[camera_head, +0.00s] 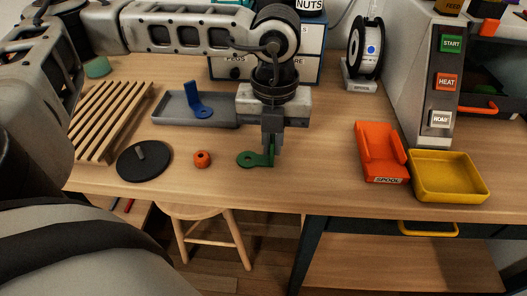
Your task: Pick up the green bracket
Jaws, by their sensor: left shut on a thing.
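The green bracket (252,160) is at the front middle of the wooden table. It has a flat round end with a hole on the left and an upright part on the right. My left gripper (271,150) reaches down from above and is shut on the bracket's upright part. The fingers hide some of that part. I cannot tell whether the bracket touches the table. My right gripper is not in view.
An orange ring (202,159) and a black disc with a peg (144,161) lie to the left. A grey tray (172,109) holds a blue bracket (199,102). An orange spool holder (378,154) and a yellow tray (448,176) stand right. Table is clear between bracket and holder.

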